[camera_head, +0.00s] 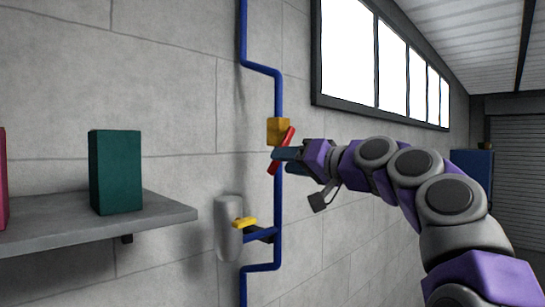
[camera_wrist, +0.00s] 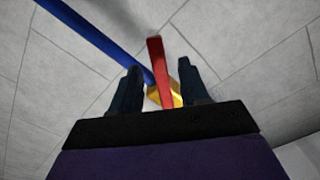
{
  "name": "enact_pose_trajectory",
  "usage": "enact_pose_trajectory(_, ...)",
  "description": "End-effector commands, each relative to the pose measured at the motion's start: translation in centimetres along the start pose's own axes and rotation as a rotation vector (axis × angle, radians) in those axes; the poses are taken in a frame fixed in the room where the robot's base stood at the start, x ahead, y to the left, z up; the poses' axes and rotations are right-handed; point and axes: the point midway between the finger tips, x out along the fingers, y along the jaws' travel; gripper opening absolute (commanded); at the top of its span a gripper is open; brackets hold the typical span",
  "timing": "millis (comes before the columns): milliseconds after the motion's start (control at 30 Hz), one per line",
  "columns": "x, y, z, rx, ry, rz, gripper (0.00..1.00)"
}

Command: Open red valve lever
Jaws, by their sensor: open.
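The red valve lever (camera_head: 289,137) sits on a yellow valve body (camera_head: 277,127) on the blue wall pipe (camera_head: 279,98). In the head view the lever slants, upper end to the right. In the wrist view the red lever (camera_wrist: 159,70) lies between the two dark fingers, with the yellow valve body (camera_wrist: 176,97) behind it. My gripper (camera_head: 286,154) is open at the lever, a finger on each side. The wrist view shows gaps between the lever and both fingers (camera_wrist: 162,85). Part of the lever is hidden by a finger in the head view.
A grey shelf (camera_head: 160,215) with a green box (camera_head: 115,172) stands out from the wall at left. Windows (camera_head: 380,60) are above my arm.

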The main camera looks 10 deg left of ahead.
Motion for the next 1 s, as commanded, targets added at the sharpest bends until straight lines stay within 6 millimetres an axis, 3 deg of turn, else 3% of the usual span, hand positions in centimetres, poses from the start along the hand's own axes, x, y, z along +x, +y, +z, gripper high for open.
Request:
enact_pose_trajectory(400, 4.8, -0.1, -0.1, 0.000, 0.002, 0.001, 0.45)
enact_pose_trajectory(767, 5.1, -0.1, 0.0, -0.001, 0.001, 0.001, 0.45)
enact_pose_trajectory(1000, 4.8, 0.0, -0.1, 0.000, 0.003, 0.000, 0.24)
